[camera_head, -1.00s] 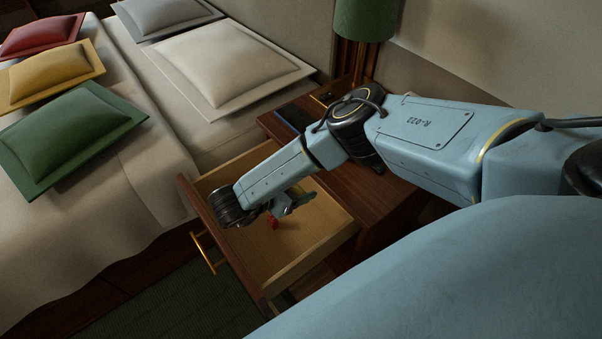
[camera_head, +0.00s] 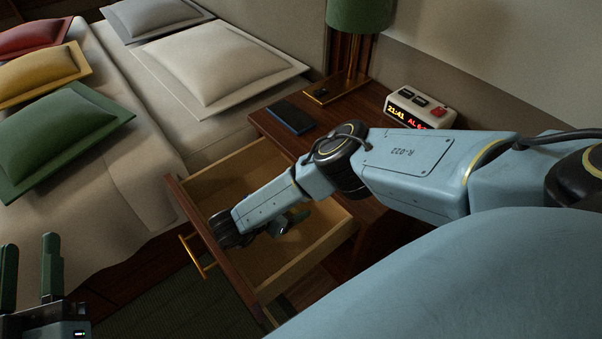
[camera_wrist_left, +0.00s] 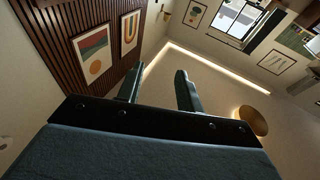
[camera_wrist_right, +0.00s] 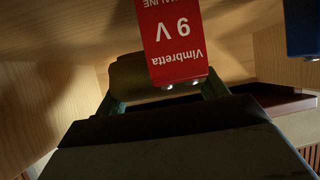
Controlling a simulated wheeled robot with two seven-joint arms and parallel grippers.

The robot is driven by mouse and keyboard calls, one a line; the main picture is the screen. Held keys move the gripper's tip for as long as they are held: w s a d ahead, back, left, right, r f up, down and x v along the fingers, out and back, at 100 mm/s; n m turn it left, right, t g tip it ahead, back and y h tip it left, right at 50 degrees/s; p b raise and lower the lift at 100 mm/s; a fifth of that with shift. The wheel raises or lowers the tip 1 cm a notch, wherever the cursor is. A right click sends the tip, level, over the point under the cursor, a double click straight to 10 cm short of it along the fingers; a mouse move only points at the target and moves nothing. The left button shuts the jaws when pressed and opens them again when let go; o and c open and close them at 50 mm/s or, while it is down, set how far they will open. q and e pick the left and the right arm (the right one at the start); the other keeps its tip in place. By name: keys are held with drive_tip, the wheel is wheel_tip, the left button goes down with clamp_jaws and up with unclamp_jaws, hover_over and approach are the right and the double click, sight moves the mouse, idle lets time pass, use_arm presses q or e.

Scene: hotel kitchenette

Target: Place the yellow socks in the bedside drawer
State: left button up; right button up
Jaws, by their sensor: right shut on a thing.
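The bedside drawer (camera_head: 182,188) is pulled open, its brass handle toward the bed. My right arm reaches into it, with the right gripper (camera_head: 294,221) low inside; the arm hides much of that spot. In the right wrist view, a dull yellow-brown roll (camera_wrist_right: 122,78), apparently the yellow socks, sits between the fingers of the right gripper (camera_wrist_right: 165,90), which is shut on it. A red 9 V battery (camera_wrist_right: 172,40) overlaps the roll in that view; I cannot tell whether they touch. My left gripper (camera_head: 30,243) is open and empty at the lower left.
The nightstand top (camera_head: 290,140) holds a dark blue flat item (camera_head: 290,117), a lamp (camera_head: 352,60) and an alarm clock (camera_head: 422,107). The bed with several pillows (camera_head: 225,60) stands at the left. A blue item (camera_wrist_right: 302,28) shows at the right wrist view's edge.

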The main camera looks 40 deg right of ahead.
drive_tip(key=shift+f, duration=0.1)
drive_tip(key=d, duration=0.2)
drive_tip(key=d+b, duration=0.1)
drive_tip(key=d, duration=0.1)
drive_tip(key=shift+w+d, duration=0.1)
drive_tip(key=shift+w, duration=0.2)
drive_tip(key=shift+f+b, duration=0.35)
drive_tip(key=shift+f, duration=0.2)
use_arm(q)
drive_tip(key=r+t, duration=0.1)
drive_tip(key=s+r+t, duration=0.1)
drive_tip(key=r, duration=0.1)
drive_tip(key=s+r+t+h, duration=0.1)
drive_tip(key=t, duration=0.1)
drive_tip(key=shift+r, duration=0.3)
use_arm(e)
drive_tip(key=o, duration=1)
drive_tip(key=shift+f, duration=0.1)
use_arm(q)
drive_tip(key=shift+s, duration=0.1)
